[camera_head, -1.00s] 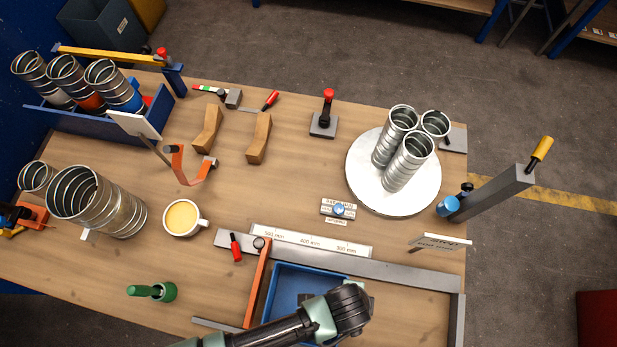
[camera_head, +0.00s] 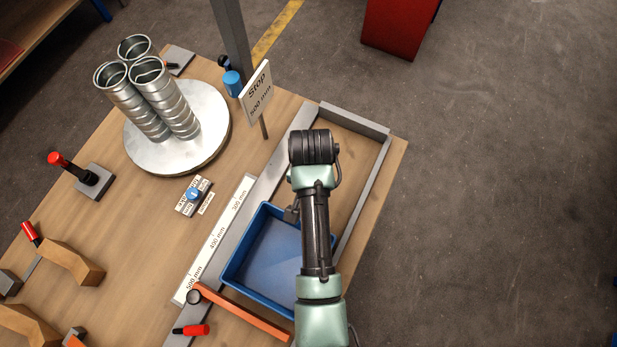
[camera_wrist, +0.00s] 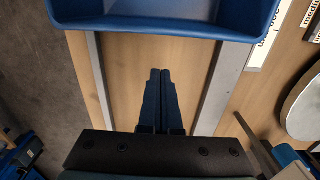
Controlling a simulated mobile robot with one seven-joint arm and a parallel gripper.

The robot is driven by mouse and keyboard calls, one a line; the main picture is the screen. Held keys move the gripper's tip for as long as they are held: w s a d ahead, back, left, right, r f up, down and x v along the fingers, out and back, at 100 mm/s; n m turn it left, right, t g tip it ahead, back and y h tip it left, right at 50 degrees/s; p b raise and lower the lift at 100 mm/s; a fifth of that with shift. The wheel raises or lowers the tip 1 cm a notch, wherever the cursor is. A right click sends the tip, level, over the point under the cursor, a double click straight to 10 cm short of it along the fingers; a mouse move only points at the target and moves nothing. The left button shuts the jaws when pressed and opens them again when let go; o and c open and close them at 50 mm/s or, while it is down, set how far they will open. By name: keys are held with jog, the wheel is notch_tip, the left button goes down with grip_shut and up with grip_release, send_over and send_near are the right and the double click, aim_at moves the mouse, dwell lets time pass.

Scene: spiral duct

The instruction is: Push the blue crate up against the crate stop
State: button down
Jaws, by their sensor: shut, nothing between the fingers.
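The blue crate (camera_head: 269,251) lies on the table between two grey rails, partly hidden by my arm. The orange bar (camera_head: 240,314), which looks like the crate stop, crosses the rails just beyond the crate's lower-left side in the head view. They lie close together; I cannot tell if they touch. In the wrist view my gripper (camera_wrist: 160,72) is shut and empty, pointing at the crate's outer wall (camera_wrist: 160,24). A strip of bare wood shows between fingertips and wall. The head view hides most of my gripper behind the arm.
The grey rail (camera_head: 262,190) and a scale strip (camera_head: 216,240) run along the crate. A "Stop 500 mm" sign (camera_head: 257,92) stands by the rail. A round plate (camera_head: 205,125) with metal ducts is at upper left. A red-handled clamp (camera_head: 190,330) lies near the orange bar.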

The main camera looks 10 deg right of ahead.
notch_tip(320, 180, down, 4)
jog(key=shift+f+b, duration=0.1)
jog(key=shift+b, duration=0.2)
jog(key=shift+s+a+f+p, duration=0.1)
jog(key=shift+s+a+p, duration=0.2)
jog(key=shift+s+a, duration=0.25)
jog(key=shift+s+a+f+p, duration=0.1)
jog(key=shift+s+a+p, duration=0.25)
jog(key=shift+s, duration=0.35)
jog(key=shift+s+a, duration=0.35)
jog(key=shift+s, duration=0.05)
